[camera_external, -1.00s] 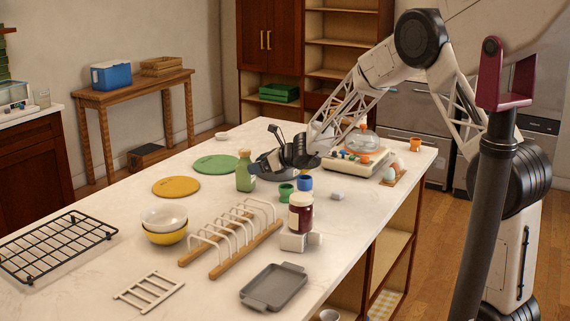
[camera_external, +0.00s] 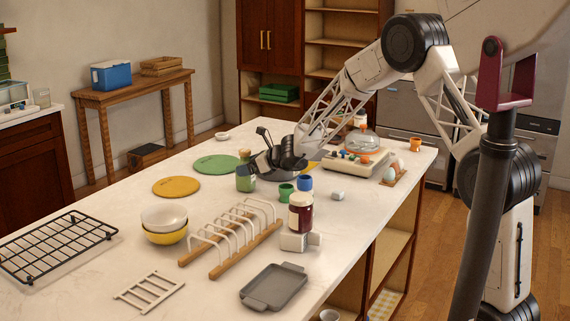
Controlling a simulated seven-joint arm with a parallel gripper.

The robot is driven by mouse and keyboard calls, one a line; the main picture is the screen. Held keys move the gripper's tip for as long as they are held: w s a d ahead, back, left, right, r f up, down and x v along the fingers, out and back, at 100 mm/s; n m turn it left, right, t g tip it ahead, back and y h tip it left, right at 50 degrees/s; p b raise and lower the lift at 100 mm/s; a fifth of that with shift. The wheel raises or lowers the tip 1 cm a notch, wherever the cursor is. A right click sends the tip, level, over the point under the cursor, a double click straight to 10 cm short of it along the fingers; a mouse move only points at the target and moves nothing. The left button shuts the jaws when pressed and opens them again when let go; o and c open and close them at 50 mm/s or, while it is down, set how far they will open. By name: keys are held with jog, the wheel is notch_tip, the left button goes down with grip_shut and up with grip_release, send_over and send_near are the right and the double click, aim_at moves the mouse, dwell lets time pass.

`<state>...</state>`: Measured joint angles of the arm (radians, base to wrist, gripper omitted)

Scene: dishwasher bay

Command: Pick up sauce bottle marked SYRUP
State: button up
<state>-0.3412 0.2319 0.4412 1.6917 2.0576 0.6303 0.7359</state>
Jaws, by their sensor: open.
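A green bottle (camera_external: 243,183) stands upright on the white counter, left of my gripper. Any lettering on it is too small to read, so I cannot tell whether it is marked SYRUP. My gripper (camera_external: 257,158) is open and low over the counter, just right of the bottle. A dark finger overlaps the bottle's upper right side in this view. I cannot tell whether the finger touches it or whether the bottle is between the fingers. A dark red jar (camera_external: 300,218) with a pale lid stands nearer the camera, its lettering also unreadable.
A green cup (camera_external: 286,193) and a blue cup (camera_external: 305,183) stand close to the right of the bottle. A green disc (camera_external: 215,163) and a yellow disc (camera_external: 176,187) lie to the left. A white rack (camera_external: 230,240) stands in front. The counter (camera_external: 215,205) just before the bottle is clear.

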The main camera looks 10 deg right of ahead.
jog(key=shift+x, duration=0.8)
jog(key=shift+c, duration=0.3)
jog(key=c, duration=1.2)
